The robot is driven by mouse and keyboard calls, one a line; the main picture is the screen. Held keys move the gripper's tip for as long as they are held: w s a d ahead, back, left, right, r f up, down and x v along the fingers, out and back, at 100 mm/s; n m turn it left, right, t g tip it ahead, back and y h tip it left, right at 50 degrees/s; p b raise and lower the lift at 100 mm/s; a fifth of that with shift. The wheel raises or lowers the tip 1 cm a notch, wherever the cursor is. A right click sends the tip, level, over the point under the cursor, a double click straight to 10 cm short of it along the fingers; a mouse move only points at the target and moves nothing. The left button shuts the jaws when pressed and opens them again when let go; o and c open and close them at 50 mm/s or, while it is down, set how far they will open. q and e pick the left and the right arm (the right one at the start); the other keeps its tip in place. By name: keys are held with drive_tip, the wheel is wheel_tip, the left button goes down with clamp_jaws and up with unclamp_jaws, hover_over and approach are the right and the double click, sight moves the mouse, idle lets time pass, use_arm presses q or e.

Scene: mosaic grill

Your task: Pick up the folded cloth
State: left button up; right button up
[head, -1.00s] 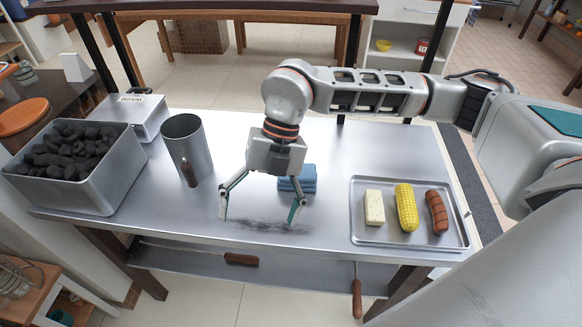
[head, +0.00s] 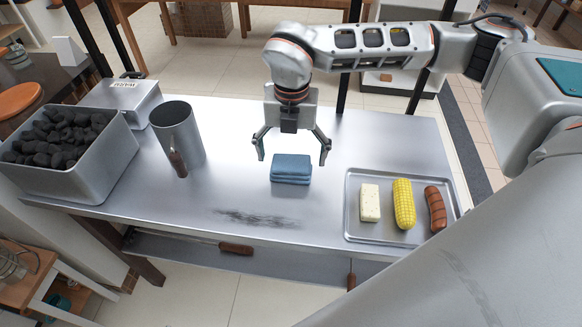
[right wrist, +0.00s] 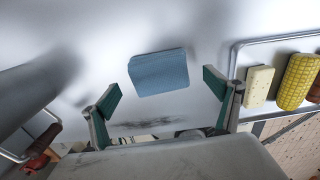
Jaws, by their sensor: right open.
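The folded blue cloth (head: 291,169) lies in a flat stack on the metal table (head: 330,215), near its middle. In the right wrist view the cloth (right wrist: 158,72) is seen from above, beyond the two fingertips and roughly between them from left to right. My right gripper (head: 291,160) is open and empty, pointing down above the table by the cloth. It also shows in the right wrist view (right wrist: 160,92), its green-padded fingers spread wider than the cloth. The fingers do not touch the cloth. My left gripper is not in view.
A tray (head: 355,236) with a pale block, corn (head: 404,204) and a sausage (head: 435,208) stands to the right. A metal cylinder (head: 181,133) with a handle and a bin of charcoal (head: 95,175) stand to the left. A dark smudge marks the table's front.

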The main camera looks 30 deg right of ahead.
sight(292, 162)
wheel_tip(292, 162, down, 3)
drive_tip(key=shift+f, duration=0.1)
drive_tip(key=c, duration=1.1)
wheel_tip(292, 162, up, 20)
drive_tip(key=p, duration=0.1)
drive_tip(key=shift+p, duration=0.35)
drive_tip(key=shift+o, duration=0.2)
